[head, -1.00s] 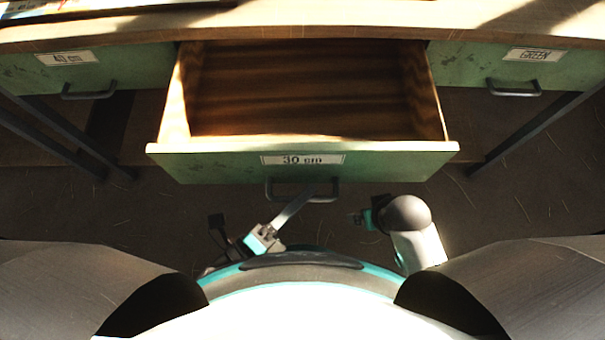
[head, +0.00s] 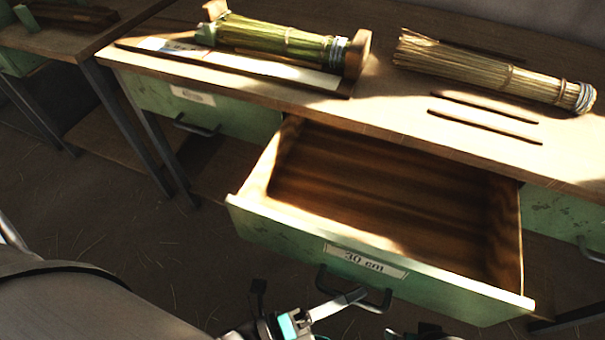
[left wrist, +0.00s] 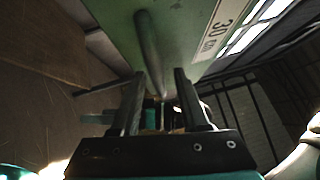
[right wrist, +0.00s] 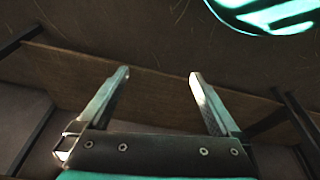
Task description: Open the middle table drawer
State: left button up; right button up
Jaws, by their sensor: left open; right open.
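The middle drawer (head: 300,238), green with a "30 cm" label, is pulled well out from the table and looks empty inside. Its dark bar handle (head: 372,300) is on the front below the label. My left gripper (head: 350,298) is at the handle. In the left wrist view my left gripper (left wrist: 158,75) has its fingers apart, with the handle (left wrist: 150,50) running toward the gap between them; contact cannot be told. My right gripper (right wrist: 160,75) is open and empty in the right wrist view, with floor and a low board beyond it.
The tabletop (head: 385,110) carries a green bundle (head: 275,38), a straw bundle (head: 490,70) and thin dark sticks (head: 485,115). A closed left drawer (head: 205,108) and a right drawer (head: 565,215) flank the open one. Table legs (head: 120,120) stand at left.

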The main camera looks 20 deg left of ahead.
pick_arm(q)
jog(key=shift+a, duration=0.1)
jog(key=p+v, duration=0.1)
jog(key=v, duration=1.4)
pick_arm(e)
jog(key=shift+s+d+f, duration=0.1)
jog(key=shift+s+f, duration=0.1)
jog(key=shift+f, duration=0.3)
jog(key=shift+s+f, duration=0.2)
jog(key=shift+f, duration=0.25)
jog(key=shift+s, duration=0.15)
